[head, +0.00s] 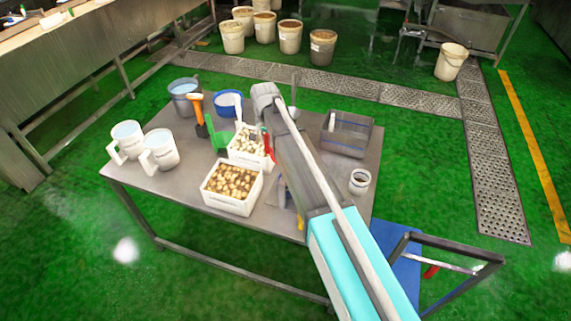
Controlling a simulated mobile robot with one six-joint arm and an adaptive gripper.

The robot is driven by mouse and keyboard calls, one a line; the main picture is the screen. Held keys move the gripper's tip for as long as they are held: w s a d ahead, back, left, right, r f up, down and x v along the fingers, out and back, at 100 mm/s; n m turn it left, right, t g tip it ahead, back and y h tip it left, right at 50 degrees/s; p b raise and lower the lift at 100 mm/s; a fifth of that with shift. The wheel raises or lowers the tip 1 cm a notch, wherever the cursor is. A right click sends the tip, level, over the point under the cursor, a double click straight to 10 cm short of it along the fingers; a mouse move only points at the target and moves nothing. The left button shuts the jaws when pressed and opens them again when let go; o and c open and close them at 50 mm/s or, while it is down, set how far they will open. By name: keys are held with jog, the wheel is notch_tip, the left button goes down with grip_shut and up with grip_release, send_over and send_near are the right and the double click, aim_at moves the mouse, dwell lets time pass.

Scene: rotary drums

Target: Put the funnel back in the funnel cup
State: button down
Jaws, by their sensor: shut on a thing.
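My arm reaches from the lower right across the table (190,205) and ends in a grey joint near the blue basin. No fingertips can be made out; my gripper seems hidden by the arm. I cannot make out the funnel. A small white cup with a dark inside (359,187) stands upright near the table's right edge, right of my arm. It may be the funnel cup, but I cannot tell for sure.
White crates of pale (248,163) and brown pieces (229,206) stand left of my arm. Two white jugs (124,143), a grey bucket (186,101), a blue basin (228,116) and an orange-handled tool (199,116) stand farther left. A grey bin (345,148) is at right.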

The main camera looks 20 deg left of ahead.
jog(key=shift+r, duration=0.15)
notch_tip(320, 180, up, 10)
jog(key=p, duration=1)
jog(key=shift+s, duration=0.1)
dwell(0.8)
